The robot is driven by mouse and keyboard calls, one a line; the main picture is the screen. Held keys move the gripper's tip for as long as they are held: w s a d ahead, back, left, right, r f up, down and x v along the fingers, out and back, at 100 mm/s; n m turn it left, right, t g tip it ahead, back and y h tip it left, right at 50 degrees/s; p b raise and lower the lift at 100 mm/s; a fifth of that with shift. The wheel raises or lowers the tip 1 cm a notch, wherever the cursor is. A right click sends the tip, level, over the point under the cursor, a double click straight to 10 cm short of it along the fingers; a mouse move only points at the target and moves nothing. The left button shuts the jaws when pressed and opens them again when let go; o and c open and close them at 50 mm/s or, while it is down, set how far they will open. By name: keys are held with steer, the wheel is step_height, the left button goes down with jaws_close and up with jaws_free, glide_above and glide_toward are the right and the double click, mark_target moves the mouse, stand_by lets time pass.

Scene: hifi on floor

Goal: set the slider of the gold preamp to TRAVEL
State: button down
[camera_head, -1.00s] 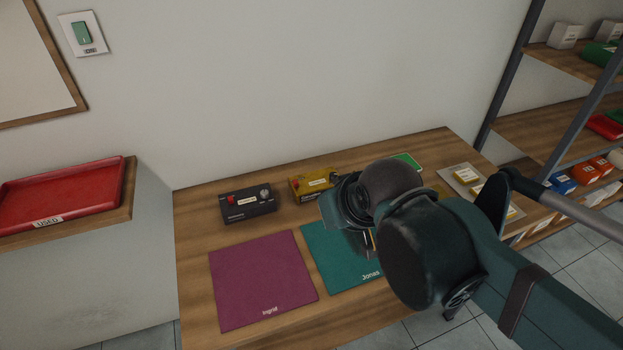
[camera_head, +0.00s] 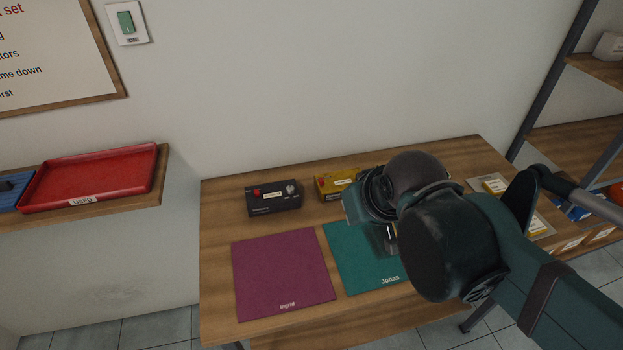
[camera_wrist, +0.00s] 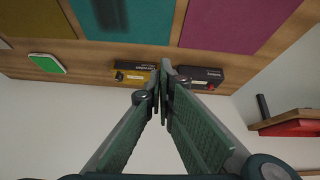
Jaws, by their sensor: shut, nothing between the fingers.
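The gold preamp (camera_head: 334,186) stands at the back of the wooden table, beside a dark preamp (camera_head: 273,198) on its left. My arm hides its right part in the head view. In the wrist view the gold preamp (camera_wrist: 133,77) lies just left of my fingertips, and the dark preamp (camera_wrist: 200,74) lies behind and right of them. My gripper (camera_wrist: 163,66) is shut and empty. In the head view my gripper (camera_head: 388,240) hangs over the teal mat, mostly hidden by my wrist. The slider and its setting are too small to read.
A purple mat (camera_head: 283,274) and a teal mat (camera_head: 355,262) lie along the table's front. A red tray (camera_head: 90,178) sits on the left wall shelf. A green-edged item (camera_wrist: 47,63) lies on the table. A shelving rack (camera_head: 570,150) stands at the right.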

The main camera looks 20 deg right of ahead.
steer(key=shift+w+r+n, duration=0.75)
steer(key=shift+w+n, duration=0.05)
steer(key=shift+w, duration=0.5)
steer(key=n+g+h+p, duration=0.3)
steer(key=n+g+p, duration=0.45)
steer(key=n, duration=0.65)
glide_above(321, 182)
steer(key=a+p, duration=0.1)
steer(key=a, duration=0.5)
step_height(321, 182, down, 4)
steer(key=t, duration=0.1)
steer(key=shift+w+a+f+n+p, duration=0.2)
steer(key=shift+w+f+n, duration=0.2)
steer(key=shift+f, duration=0.2)
steer(key=shift+w+a+f+n+p, duration=0.15)
steer(key=shift+w+f+n, duration=0.1)
steer(key=shift+f+n, duration=0.25)
steer(key=shift+f, duration=0.1)
steer(key=shift+d+f, duration=0.1)
steer(key=shift+x, duration=4.9)
